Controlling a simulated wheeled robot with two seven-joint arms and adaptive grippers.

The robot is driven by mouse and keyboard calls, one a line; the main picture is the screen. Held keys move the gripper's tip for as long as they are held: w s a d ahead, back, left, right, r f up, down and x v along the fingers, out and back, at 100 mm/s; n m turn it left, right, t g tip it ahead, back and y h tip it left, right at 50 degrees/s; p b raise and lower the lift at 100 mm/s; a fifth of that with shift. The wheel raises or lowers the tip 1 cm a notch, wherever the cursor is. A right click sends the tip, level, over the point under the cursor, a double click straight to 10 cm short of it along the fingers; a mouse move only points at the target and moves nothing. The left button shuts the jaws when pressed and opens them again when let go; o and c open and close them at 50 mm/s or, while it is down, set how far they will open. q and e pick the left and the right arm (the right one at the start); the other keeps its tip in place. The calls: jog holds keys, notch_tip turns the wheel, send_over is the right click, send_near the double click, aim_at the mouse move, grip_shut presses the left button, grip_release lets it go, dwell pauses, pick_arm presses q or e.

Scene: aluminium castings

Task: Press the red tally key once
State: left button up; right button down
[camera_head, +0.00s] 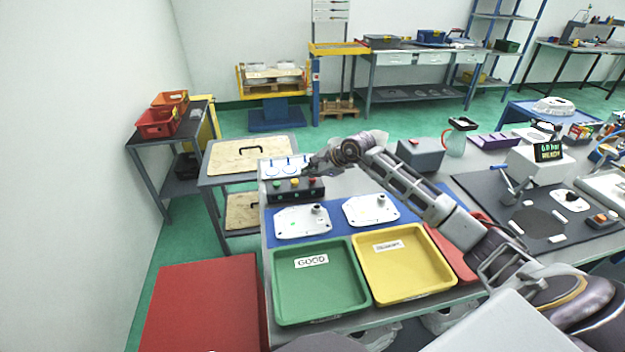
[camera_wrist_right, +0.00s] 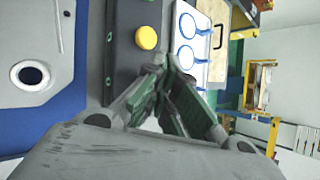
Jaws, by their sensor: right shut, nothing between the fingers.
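The dark key box (camera_head: 283,196) stands at the back left of the table and carries a green key (camera_head: 277,185), a yellow key (camera_head: 295,182) and a red key (camera_head: 312,180) in a row. My right gripper (camera_head: 308,170) is at the right end of the box, close to the red key; I cannot tell whether it touches. In the right wrist view, the shut, empty fingers (camera_wrist_right: 160,85) point over the box, with the yellow key (camera_wrist_right: 146,38) beside them. The red key does not show there. My left gripper is not in view.
White castings (camera_head: 302,222) and (camera_head: 371,209) lie on a blue mat in front of the box. A green tray (camera_head: 320,311) and a yellow tray (camera_head: 405,290) are nearer. A white panel with blue rings (camera_head: 284,167) is behind the box.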

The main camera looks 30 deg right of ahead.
aim_at(311, 179)
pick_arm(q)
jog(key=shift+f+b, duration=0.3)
pick_arm(e)
jog(key=shift+f, duration=0.4)
dwell(0.3)
jog(key=shift+r, duration=0.2)
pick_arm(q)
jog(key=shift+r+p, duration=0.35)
pick_arm(e)
jog(key=shift+r, duration=0.8)
jog(key=shift+r, duration=0.1)
